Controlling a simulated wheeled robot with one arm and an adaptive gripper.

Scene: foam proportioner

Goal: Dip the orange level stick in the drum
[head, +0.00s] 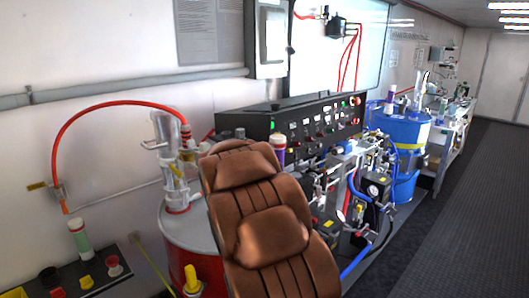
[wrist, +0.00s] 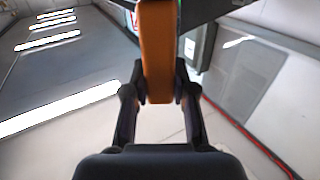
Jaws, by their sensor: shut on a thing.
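My gripper (wrist: 160,92) is in the wrist view, its two dark fingers shut on the orange level stick (wrist: 157,45). The stick runs up out of the top of that view, so its far end is hidden. A blue drum (head: 408,132) stands farther back at the right. I cannot tell which drum is meant. I cannot make out my gripper or the orange stick in the head view.
A brown padded seat (head: 268,225) blocks the middle foreground and part of the red drum. A red hose (head: 110,103) arches from the wall to the pump. A black control panel (head: 300,125) and blue hoses lie behind. The dark floor (head: 470,220) at right is clear.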

